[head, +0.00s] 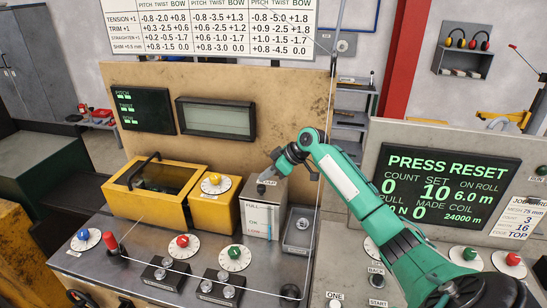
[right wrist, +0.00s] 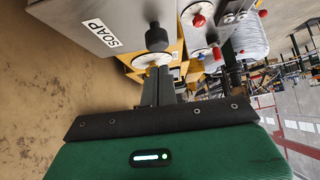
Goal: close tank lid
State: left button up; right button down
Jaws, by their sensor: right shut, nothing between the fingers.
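The soap tank (head: 262,222) is a grey box with a level strip on its front, standing on the bench right of the yellow boxes. Its lid (head: 250,190) is grey, with a SOAP label and a dark knob. In the head view the lid looks flat on the tank; I cannot tell whether a gap remains. The lid also shows in the right wrist view (right wrist: 75,15), with its black knob (right wrist: 156,38) just beyond the fingers. My right gripper (head: 265,177) is shut and empty, over the tank's top; contact with the lid is unclear. My left gripper is out of view.
A yellow box with a dark window and black handle (head: 147,166) stands left of the tank, beside a yellow dial box (head: 213,186). A grey tray (head: 300,230) sits to its right. A brown panel (head: 255,85) rises behind. Dials and knobs crowd the bench front.

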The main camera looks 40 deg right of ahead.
jog(key=shift+s+f, duration=0.1)
jog(key=shift+f, duration=0.55)
jog(key=shift+f+p, duration=0.3)
jog(key=shift+f, duration=0.1)
